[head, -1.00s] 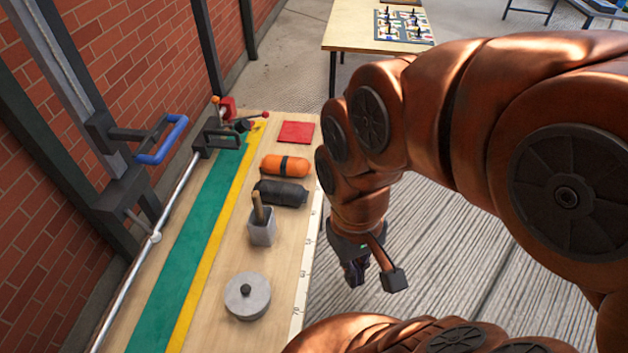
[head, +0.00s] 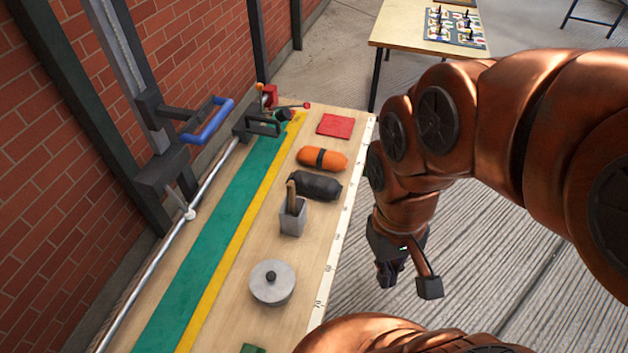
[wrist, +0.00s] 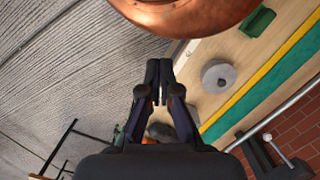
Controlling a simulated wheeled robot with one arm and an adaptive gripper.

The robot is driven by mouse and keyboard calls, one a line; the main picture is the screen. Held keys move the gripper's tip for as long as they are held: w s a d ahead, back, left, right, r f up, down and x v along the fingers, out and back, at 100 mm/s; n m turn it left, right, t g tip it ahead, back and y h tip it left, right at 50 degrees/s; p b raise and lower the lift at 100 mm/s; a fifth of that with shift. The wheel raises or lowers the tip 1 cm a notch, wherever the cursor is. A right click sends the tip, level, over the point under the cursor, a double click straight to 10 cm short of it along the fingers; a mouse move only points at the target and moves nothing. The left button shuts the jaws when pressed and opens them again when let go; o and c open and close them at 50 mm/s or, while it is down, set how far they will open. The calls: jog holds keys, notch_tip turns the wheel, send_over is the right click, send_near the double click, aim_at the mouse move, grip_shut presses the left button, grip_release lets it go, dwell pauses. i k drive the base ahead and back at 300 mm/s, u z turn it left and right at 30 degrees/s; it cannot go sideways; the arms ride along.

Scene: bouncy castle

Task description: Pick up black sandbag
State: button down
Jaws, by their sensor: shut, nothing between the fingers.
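The black sandbag (head: 315,185) lies on the wooden bench (head: 232,282), between an orange sandbag (head: 322,158) and a grey holder (head: 293,220). In the wrist view the black sandbag (wrist: 160,131) is mostly hidden behind my fingers. My gripper (head: 388,277) points down beyond the bench's right edge, over the grey floor, to the right of and nearer than the sandbag. In the wrist view my gripper (wrist: 159,68) has its fingers together, with nothing between them.
A round grey weight (head: 272,285) stands nearer on the bench. A red square (head: 335,126) lies at the far end. A rail with a blue handle (head: 207,122) runs along the brick wall. A second table (head: 405,25) stands behind. Floor right of the bench is clear.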

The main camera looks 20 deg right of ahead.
aim_at(313, 184)
jog(key=u, duration=2.65)
jog(key=k, duration=0.95)
jog(key=z, duration=0.65)
